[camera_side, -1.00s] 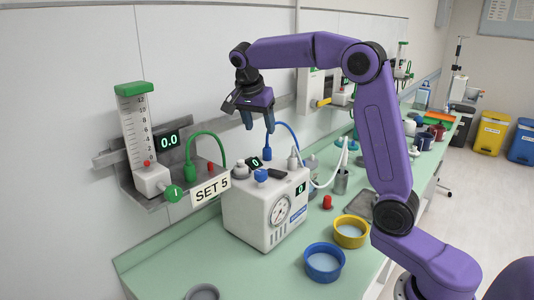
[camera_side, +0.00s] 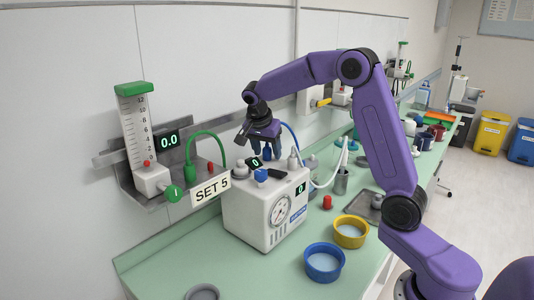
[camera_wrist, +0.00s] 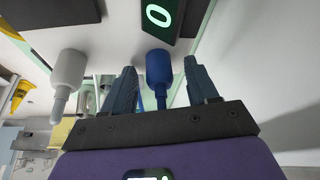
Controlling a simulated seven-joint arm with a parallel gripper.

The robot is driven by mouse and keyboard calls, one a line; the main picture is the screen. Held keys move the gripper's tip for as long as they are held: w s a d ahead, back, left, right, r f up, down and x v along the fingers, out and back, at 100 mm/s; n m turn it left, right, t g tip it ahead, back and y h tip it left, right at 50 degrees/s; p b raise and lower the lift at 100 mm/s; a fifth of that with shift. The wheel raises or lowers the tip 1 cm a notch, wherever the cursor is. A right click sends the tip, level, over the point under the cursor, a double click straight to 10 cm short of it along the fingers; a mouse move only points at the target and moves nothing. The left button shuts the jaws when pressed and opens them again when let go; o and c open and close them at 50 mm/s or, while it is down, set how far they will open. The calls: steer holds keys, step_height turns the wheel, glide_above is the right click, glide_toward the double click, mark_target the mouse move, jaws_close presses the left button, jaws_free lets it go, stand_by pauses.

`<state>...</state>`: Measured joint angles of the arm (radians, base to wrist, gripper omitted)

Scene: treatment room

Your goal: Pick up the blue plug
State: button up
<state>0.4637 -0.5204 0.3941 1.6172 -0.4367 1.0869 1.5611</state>
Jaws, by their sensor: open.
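My gripper (camera_side: 265,149) is open and low over the machine's top, at the plug. In the wrist view the plug (camera_wrist: 158,68) shows between the two fingers of my gripper (camera_wrist: 160,70), with a gap on each side. The fingers do not appear closed on it. In the side view the fingers partly cover the plug.
A white plug (camera_wrist: 68,70) stands left of the blue one in the wrist view. A lit display (camera_side: 255,162) is close by. A blue dish (camera_side: 323,263), a yellow dish (camera_side: 349,232) and a red cap (camera_side: 327,202) are on the green counter. The wall rail (camera_side: 120,160) is behind.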

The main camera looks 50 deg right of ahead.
steer(key=shift+c, duration=0.3)
jaws_close()
steer(key=shift+r, duration=0.1)
